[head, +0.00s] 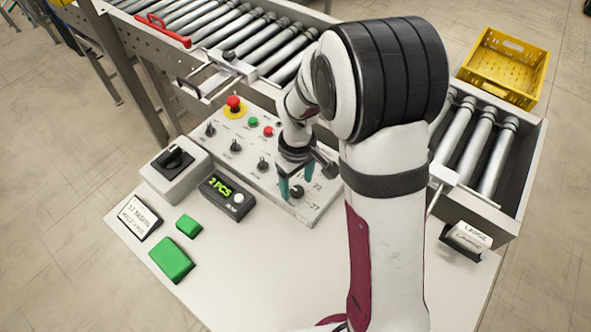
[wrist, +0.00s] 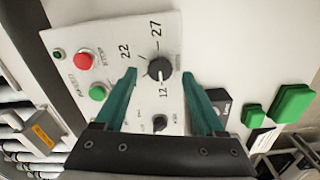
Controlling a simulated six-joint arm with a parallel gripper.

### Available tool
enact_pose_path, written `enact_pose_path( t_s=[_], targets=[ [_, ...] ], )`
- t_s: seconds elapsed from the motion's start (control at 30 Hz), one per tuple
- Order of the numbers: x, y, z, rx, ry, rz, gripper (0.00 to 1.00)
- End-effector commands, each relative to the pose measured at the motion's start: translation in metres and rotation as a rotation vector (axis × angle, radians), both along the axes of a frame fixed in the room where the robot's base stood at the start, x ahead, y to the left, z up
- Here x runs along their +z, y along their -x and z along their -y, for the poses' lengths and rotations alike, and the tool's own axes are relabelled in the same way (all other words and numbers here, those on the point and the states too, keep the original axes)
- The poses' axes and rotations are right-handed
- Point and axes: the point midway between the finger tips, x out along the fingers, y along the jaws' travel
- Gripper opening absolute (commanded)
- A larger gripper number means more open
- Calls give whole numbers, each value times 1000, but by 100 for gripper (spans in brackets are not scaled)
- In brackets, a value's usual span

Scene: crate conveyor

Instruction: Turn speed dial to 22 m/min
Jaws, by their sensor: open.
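The speed dial (wrist: 159,69) is a round black knob on a pale panel, with the labels 22, 27 and 12 around it in the wrist view. A small pale mark on the knob seems to face the 12 side, but it is too small to be sure. My gripper (wrist: 159,76) is open, with its two green fingers on either side of the dial and a visible gap to each. In the head view my gripper (head: 291,183) points down over the near right end of the control panel (head: 240,148), partly hiding the dial (head: 297,191).
A red emergency button (head: 234,103), green and red buttons and several small black knobs share the panel. A counter box (head: 227,198) reading 2 PCS, a grey switch box (head: 175,165) and green blocks (head: 171,260) stand left. The roller conveyor (head: 255,45) runs behind.

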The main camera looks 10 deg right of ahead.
Motion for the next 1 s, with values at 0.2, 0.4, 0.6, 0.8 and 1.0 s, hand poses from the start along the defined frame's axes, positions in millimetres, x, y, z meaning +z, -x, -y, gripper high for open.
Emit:
enact_pose_path(
  t_s=[0.2, 0.4, 0.6, 0.8, 1.0],
  targets=[
    [-15, 0, 0, -1, -1, -1, 72],
    [-15, 0, 0, -1, 0, 0, 72],
    [-15, 0, 0, -1, -1, 1, 38],
    [-15, 0, 0, -1, -1, 1, 2],
    [-15, 0, 0, -4, -1, 1, 0]
  ],
)
